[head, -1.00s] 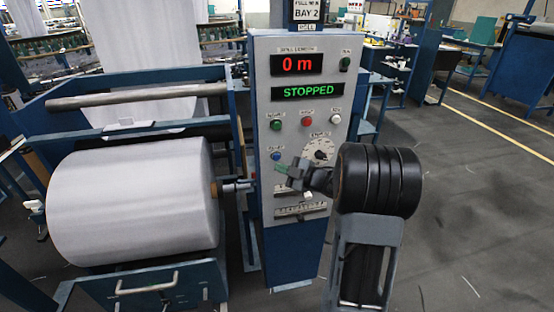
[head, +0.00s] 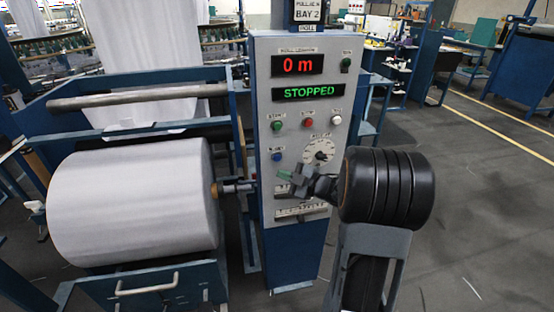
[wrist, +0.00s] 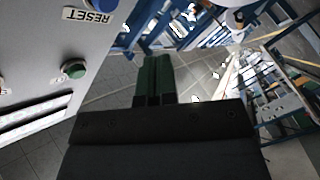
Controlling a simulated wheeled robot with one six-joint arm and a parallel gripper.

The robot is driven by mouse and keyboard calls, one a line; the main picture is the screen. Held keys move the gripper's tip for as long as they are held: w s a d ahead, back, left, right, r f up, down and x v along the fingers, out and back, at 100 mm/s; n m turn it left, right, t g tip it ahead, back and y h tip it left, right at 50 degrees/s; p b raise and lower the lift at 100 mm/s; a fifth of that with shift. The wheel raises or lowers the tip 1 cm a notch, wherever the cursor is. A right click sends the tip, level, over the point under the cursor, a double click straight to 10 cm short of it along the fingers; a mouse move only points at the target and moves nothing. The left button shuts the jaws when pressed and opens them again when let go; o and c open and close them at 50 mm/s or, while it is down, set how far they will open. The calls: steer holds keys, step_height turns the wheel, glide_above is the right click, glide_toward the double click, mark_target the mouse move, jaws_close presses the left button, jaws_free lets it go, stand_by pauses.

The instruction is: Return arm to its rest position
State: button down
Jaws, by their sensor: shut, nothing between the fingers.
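My gripper (head: 287,176) is in front of the lower part of the grey control panel (head: 262,215) in the head view, with its green fingertips pointing left. In the wrist view its two green fingers (wrist: 154,80) are together, with nothing between them. The panel's upper display reads 0 m (head: 297,64) and the lower one reads STOPPED (head: 308,92). A dial (head: 318,151) and several coloured buttons are on the panel. My gripper and wrist hide part of the panel below the dial. In the wrist view the panel (wrist: 40,45) is at left, with a RESET label.
A large white fabric roll (head: 130,200) lies in the blue loom frame left of the panel. A cart with a light handle (head: 147,285) is under it. Open grey floor (head: 480,210) extends at right, with workbenches (head: 440,60) farther back.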

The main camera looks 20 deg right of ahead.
steer(key=d+f+m+g+h, duration=0.2)
steer(key=d+f+m+h, duration=0.5)
steer(key=d+m+h, duration=0.3)
steer(key=s+m+g+h+p, duration=0.1)
steer(key=s+m+g+h, duration=0.3)
steer(key=s, duration=0.2)
steer(key=s+a+r+g+y+p, duration=0.1)
steer(key=s+a+r, duration=0.2)
steer(key=a, duration=0.4)
steer(key=s+a+r+m+g+y+p, duration=0.1)
steer(key=s+a+r+g+y, duration=0.1)
steer(key=s+a+r, duration=0.2)
steer(key=s+a+r+m+g+y+p, duration=0.1)
steer(key=s+a+r, duration=0.2)
steer(key=s+a, duration=0.4)
steer(key=a, duration=0.2)
steer(key=shift+a+r+g+y, duration=0.2)
steer(key=shift+a+g+y, duration=0.1)
steer(key=shift+a, duration=0.1)
